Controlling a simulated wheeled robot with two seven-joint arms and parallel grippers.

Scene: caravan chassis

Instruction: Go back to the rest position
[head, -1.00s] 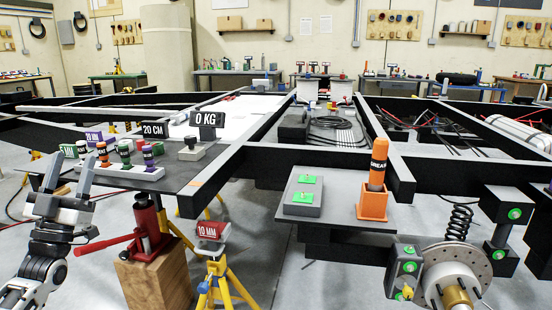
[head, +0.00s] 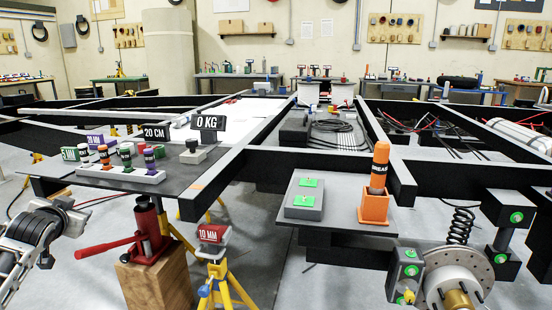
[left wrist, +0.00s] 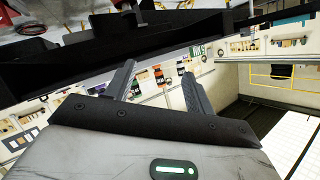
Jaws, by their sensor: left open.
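My left gripper (left wrist: 158,85) shows in the left wrist view with its two grey fingers spread apart and nothing between them. In the head view my left arm is at the lower left edge, left of the red jack (head: 148,228); the fingers are hard to make out there. The gripper is clear of the dark chassis plate (head: 60,180). My right gripper is in neither current view.
The black chassis frame (head: 250,148) fills the middle. A white rack (head: 120,174) of coloured-capped bottles stands on the plate. A yellow tripod stand (head: 218,272) and a wooden block (head: 155,282) are below. An orange grease tube (head: 380,168) stands at right.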

